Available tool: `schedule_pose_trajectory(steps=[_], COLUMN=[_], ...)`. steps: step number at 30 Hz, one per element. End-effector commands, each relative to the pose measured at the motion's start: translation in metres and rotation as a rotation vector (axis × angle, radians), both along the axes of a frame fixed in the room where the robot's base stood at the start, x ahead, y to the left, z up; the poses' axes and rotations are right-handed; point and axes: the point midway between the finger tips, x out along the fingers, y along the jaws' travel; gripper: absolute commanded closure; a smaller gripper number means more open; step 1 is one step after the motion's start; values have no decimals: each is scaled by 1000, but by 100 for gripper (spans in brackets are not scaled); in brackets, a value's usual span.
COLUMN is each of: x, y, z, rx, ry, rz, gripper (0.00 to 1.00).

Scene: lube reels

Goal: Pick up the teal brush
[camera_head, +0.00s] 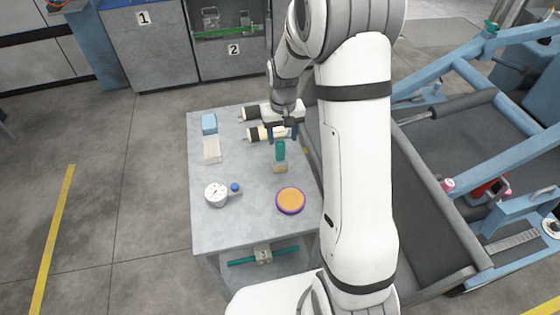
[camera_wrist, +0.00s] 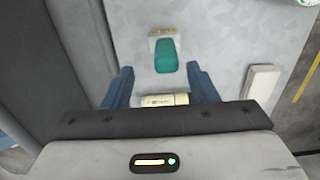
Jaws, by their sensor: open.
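The teal brush (camera_head: 280,150) lies on the grey table, with its pale bristle end (camera_head: 279,167) toward the head camera. In the wrist view the teal brush (camera_wrist: 165,54) is whole and lies just ahead of the fingertips, roughly centred between them. My gripper (camera_head: 282,134) is open and empty above the table, at the far end of the brush. In the wrist view my gripper (camera_wrist: 160,70) shows two blue fingers spread apart. I cannot tell its exact height above the table.
A cream-and-black cylinder (camera_head: 256,134) lies beside the gripper, and its label (camera_wrist: 165,99) shows between the fingers. Another cylinder (camera_head: 249,113) lies behind. An orange-purple disc (camera_head: 290,200), a gauge (camera_head: 216,194), a white block (camera_head: 212,150) and a blue block (camera_head: 209,123) stand around. The table's front left is clear.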

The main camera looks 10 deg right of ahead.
Motion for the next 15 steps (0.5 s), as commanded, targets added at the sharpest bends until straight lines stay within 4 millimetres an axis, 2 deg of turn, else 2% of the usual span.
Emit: schedule_pose_trajectory(steps=[10,15], x=[-1,0], y=[7,7], z=[-44,-57], rx=[0,0], ry=[4,0], rz=[-1,-1], gripper=[47,47])
